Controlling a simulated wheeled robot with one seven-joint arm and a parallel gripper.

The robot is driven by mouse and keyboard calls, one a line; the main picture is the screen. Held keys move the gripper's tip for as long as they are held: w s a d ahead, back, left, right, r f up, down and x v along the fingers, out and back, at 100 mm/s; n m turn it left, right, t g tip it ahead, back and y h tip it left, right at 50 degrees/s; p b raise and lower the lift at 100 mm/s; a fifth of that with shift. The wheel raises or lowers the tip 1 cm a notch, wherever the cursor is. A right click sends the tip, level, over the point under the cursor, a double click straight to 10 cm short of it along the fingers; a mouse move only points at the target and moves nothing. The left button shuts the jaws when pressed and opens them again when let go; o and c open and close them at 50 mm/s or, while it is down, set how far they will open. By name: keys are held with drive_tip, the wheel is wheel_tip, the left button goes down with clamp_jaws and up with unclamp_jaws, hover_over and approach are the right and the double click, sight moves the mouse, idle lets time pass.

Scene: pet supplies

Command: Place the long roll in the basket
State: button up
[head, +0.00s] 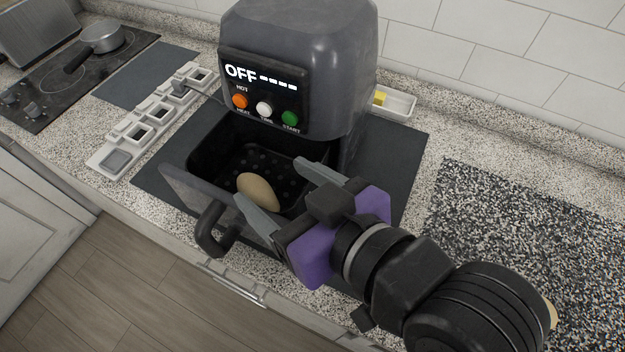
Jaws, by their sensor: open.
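The tan long roll (258,192) lies in the basket (205,145), the dark pulled-out drawer of the grey air fryer (300,50). It rests on or near the perforated floor, toward the front. My gripper (268,182) is open over the basket, coming from the right. One finger's tip is close to the roll in the picture and overlaps its lower edge; the other finger is farther right and back. I cannot tell whether either touches it. No object shows held between the fingers.
The drawer handle (212,232) sticks out over the counter's front edge. A white compartment tray (125,140) is on the left, and a pot (101,37) stands on the cooktop. A small white dish (398,103) holds something yellow. A tan thing (553,312) is mostly hidden behind my arm.

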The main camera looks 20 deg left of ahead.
drive_tip(key=d+f+m+t+h, duration=0.2)
drive_tip(key=d+f+m, duration=0.1)
drive_tip(key=d+f, duration=0.2)
drive_tip(key=s+d+f+m+t+h, duration=0.1)
drive_tip(key=d+f+m+t+h, duration=0.1)
drive_tip(key=d, duration=0.6)
drive_tip(key=d+f+m+t+h, duration=0.2)
drive_tip(key=d+f+m, duration=0.2)
drive_tip(key=d+f, duration=0.3)
drive_tip(key=shift+s+f+m+t+h, duration=0.25)
drive_tip(key=shift+f+m+t+h, duration=0.05)
drive_tip(key=shift+f+m+h, duration=0.1)
drive_tip(key=s+d+h, duration=0.1)
drive_tip(key=s+d, duration=0.1)
drive_tip(key=s+d+f+m+h, duration=0.1)
drive_tip(key=s+d, duration=0.1)
drive_tip(key=d, duration=0.1)
drive_tip(key=s+d+f+t+h, duration=0.1)
drive_tip(key=s+d, duration=0.1)
drive_tip(key=shift+s+d+m, duration=0.3)
drive_tip(key=shift+s+d, duration=0.05)
drive_tip(key=s+d+r+t+h, duration=0.1)
drive_tip(key=s+d+r+h, duration=0.1)
drive_tip(key=s+d, duration=0.3)
drive_tip(key=f+v, duration=0.1)
drive_tip(key=v, duration=0.3)
drive_tip(key=shift+s, duration=0.4)
drive_tip(key=shift+r, duration=0.1)
